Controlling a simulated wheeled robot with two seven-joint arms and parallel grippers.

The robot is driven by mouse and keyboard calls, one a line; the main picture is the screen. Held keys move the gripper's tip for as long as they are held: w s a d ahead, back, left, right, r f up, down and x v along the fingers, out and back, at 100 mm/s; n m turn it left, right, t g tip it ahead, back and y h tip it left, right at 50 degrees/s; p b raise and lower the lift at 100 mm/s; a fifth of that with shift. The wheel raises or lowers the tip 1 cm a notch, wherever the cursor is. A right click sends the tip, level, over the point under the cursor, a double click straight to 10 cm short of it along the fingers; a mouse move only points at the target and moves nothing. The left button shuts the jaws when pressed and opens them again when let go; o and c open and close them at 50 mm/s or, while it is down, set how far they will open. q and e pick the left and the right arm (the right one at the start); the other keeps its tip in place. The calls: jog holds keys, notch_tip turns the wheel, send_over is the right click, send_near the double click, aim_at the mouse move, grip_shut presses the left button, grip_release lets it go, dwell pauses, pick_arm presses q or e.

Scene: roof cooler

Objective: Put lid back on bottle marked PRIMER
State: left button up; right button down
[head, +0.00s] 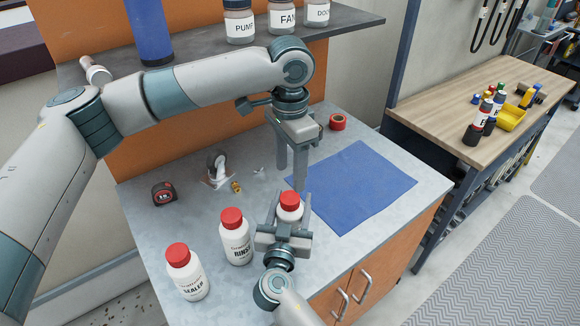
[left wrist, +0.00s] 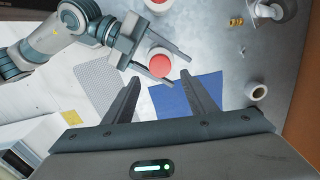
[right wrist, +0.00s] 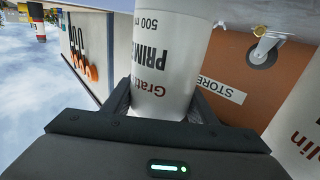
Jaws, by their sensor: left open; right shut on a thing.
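The white PRIMER bottle (head: 289,213) stands upright at the front of the grey worktop. Its label shows upside down in the right wrist view (right wrist: 165,60). My right gripper (head: 291,200) is shut on the bottle's body, one finger on each side. A red lid (head: 290,198) is on top of this bottle; it also shows in the left wrist view (left wrist: 160,65). I cannot tell how tightly it sits. My left gripper (head: 291,180) is open and points down just above the lid, fingers apart and empty.
The RINSE bottle (head: 236,240) and SEALER bottle (head: 186,275), both red-lidded, stand to the left. A blue mat (head: 365,190) lies to the right, with a red tape roll (head: 338,122) behind. A tape measure (head: 164,193) and small parts (head: 237,187) lie farther left.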

aim_at(290, 198)
pick_arm(q)
jog(key=shift+n, duration=0.7)
jog(key=shift+f, duration=3.95)
jog(key=shift+c, duration=0.5)
jog(key=c, duration=1)
jog(key=shift+o, duration=0.2)
jog(key=shift+c, duration=0.2)
